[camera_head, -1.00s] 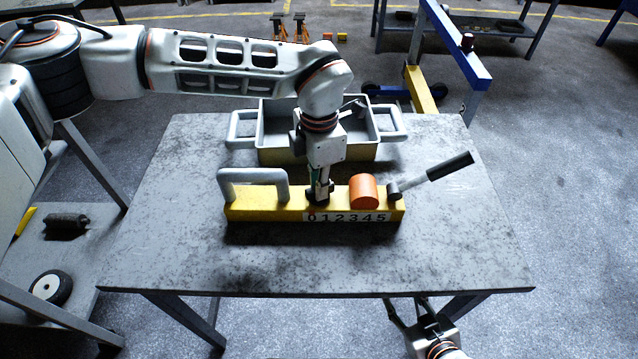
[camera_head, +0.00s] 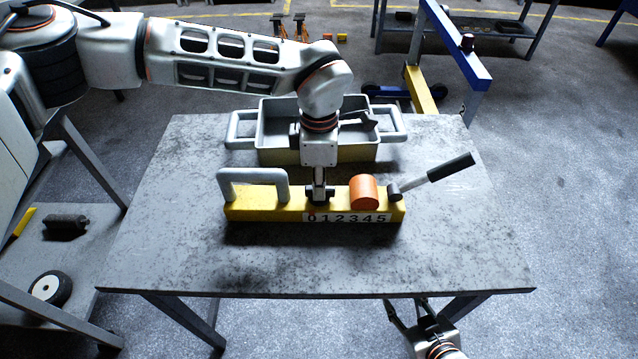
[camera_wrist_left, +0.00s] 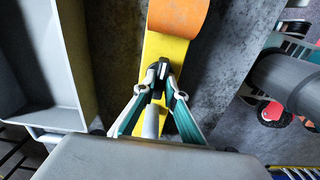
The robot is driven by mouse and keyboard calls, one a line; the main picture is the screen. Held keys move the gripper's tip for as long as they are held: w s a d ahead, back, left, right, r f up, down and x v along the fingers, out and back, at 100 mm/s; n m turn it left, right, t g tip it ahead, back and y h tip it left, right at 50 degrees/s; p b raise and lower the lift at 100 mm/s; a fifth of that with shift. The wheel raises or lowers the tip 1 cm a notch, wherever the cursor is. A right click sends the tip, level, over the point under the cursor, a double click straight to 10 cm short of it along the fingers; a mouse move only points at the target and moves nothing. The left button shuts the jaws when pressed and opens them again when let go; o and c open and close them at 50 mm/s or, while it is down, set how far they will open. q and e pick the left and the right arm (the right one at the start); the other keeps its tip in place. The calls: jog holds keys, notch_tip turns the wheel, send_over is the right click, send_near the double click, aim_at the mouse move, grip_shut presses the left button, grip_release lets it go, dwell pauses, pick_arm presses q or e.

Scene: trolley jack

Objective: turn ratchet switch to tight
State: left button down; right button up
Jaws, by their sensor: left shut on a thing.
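The yellow jack body (camera_head: 250,212) lies across the table. It carries a grey loop handle at its left (camera_head: 253,176), an orange cylinder (camera_head: 364,192), a number strip (camera_head: 347,217) and a black-gripped lever (camera_head: 450,166). My left gripper (camera_head: 319,195) points down onto the body between the loop handle and the cylinder. In the left wrist view its fingertips (camera_wrist_left: 160,72) are close together over the yellow bar. They are shut on the small ratchet switch, which they mostly hide. My right gripper (camera_head: 408,310) hangs below the table's front edge, fingers apart and empty.
A grey and yellow tray with side handles (camera_head: 275,153) stands behind the jack, close to my left wrist. The grey table (camera_head: 190,230) is bare on both sides and in front. A trolley with a wheel (camera_head: 50,287) stands at the left.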

pick_arm(q)
jog(key=shift+r, duration=0.1)
jog(key=c, duration=2.1)
grip_release()
notch_tip(320, 180, up, 12)
jog(key=shift+f, duration=0.1)
